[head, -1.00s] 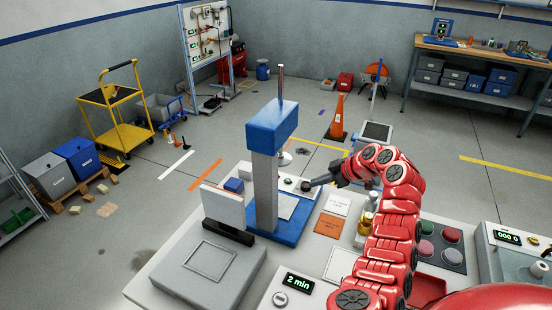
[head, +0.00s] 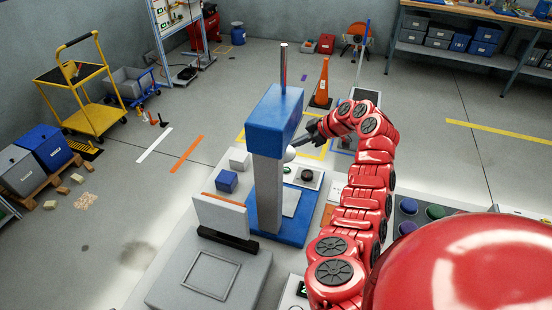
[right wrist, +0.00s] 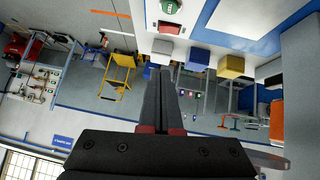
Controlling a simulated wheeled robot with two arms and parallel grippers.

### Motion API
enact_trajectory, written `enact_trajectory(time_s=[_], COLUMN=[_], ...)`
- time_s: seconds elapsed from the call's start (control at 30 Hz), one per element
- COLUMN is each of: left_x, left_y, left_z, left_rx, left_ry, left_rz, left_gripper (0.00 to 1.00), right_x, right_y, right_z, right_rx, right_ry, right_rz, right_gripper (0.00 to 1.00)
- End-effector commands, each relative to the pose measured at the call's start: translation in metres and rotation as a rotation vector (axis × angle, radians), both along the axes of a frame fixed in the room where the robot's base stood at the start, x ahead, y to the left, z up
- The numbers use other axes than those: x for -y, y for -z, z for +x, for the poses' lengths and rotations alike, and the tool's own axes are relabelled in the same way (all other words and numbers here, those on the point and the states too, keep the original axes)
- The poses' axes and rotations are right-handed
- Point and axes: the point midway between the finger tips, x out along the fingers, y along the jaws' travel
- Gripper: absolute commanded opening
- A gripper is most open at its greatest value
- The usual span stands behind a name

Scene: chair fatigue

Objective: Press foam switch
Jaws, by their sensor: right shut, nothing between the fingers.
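The blue-and-grey press (head: 268,180) stands on the bench in the head view. On a light panel at its right side is a dark round switch (head: 307,175). In the right wrist view a green round switch (right wrist: 170,7) and a darker reddish one (right wrist: 168,29) sit on a white surface at the top. I cannot read which is the foam switch. My right gripper (head: 302,139) is shut and empty, above the panel and beside the press head. Its fingers (right wrist: 161,78) point toward the switches in the wrist view, with nothing between them. My left gripper is not in view.
A blue block (head: 227,182) and a pale block (head: 239,158) lie left of the press column. An upright grey plate (head: 219,214) stands in front. The press head is close to my right gripper. Blue and green discs (head: 435,211) lie right of my arm.

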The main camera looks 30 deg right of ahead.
Motion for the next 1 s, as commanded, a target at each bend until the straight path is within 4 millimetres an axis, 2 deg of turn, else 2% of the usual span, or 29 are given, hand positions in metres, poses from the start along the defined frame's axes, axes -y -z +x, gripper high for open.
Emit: enact_trajectory(time_s=[0.17, 0.4, 0.53, 0.73, 1.0], left_x=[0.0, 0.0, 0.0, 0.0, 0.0], left_y=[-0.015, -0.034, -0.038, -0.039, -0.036], left_z=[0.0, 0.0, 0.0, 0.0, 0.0], left_rx=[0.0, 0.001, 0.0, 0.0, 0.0], left_ry=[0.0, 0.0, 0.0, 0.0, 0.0], left_rz=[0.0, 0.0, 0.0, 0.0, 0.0], left_gripper=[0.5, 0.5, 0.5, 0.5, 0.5], right_x=[-0.012, -0.033, -0.041, -0.037, -0.036], right_y=[0.013, 0.048, 0.063, 0.091, 0.107], right_z=[0.014, 0.043, 0.056, 0.058, 0.058], right_rx=[-0.003, -0.003, -0.001, -0.002, -0.003], right_ry=[-0.004, -0.004, -0.002, 0.001, -0.001], right_rz=[0.004, 0.006, 0.006, 0.004, 0.001], right_gripper=[0.0, 0.0, 0.0, 0.0, 0.0])
